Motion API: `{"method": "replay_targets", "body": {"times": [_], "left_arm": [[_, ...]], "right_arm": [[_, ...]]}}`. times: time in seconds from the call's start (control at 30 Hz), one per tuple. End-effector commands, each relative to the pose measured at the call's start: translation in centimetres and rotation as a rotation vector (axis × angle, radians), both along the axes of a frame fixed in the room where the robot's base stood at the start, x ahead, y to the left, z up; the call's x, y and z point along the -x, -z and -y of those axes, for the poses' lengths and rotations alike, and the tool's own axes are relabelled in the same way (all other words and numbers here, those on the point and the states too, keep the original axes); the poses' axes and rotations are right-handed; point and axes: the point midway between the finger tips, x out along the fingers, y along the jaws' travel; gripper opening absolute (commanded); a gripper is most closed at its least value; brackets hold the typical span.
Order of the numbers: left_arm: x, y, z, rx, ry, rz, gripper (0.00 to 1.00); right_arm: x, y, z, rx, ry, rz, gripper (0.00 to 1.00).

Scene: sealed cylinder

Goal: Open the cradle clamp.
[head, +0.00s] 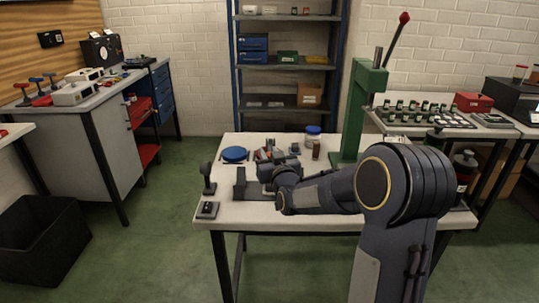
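My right arm comes in from the right across the white-topped table (340,215). My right gripper (262,163) is over the middle of the tabletop, among small dark parts. Its fingertips are small and merge with these parts, so I cannot tell whether it is open or holds anything. A dark block-like fixture (241,184), which may be the cradle, stands just left of the gripper. I cannot make out its clamp or whether the clamp is open. No cylinder can be told apart there. My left gripper is not in view.
A black upright device (208,177) and a small dark box (207,210) stand at the table's left edge. A blue disc (235,154) lies behind. A blue-lidded jar (313,132), a brown bottle (316,150) and a green press (366,110) stand at the back.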

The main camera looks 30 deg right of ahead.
Motion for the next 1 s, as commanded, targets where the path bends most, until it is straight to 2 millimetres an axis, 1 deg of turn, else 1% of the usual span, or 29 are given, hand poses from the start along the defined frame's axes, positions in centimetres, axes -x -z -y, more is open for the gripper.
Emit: {"method": "replay_targets", "body": {"times": [0.03, 0.1, 0.37, 0.53, 0.67, 0.77, 1.0], "left_arm": [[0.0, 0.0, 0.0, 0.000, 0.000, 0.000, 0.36], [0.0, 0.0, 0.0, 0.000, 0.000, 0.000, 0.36], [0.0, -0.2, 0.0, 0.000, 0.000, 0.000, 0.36], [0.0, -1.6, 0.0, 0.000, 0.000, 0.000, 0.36], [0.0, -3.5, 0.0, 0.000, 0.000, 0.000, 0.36], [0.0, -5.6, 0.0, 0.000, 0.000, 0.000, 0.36], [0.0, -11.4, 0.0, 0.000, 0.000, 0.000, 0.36]], "right_arm": [[0.0, 0.0, 0.0, 0.000, 0.000, 0.000, 0.07], [0.0, 0.0, 0.0, 0.000, 0.000, 0.000, 0.00], [0.0, -0.2, 0.0, -0.003, 0.000, -0.003, 0.00], [-0.1, -1.1, 0.1, -0.022, 0.000, -0.037, 0.00], [-0.3, -2.4, 0.2, -0.057, 0.000, -0.091, 0.00], [-0.6, -3.7, 0.3, -0.093, 0.000, -0.151, 0.00], [-1.4, -6.8, 0.8, -0.206, 0.000, -0.335, 0.00]]}}
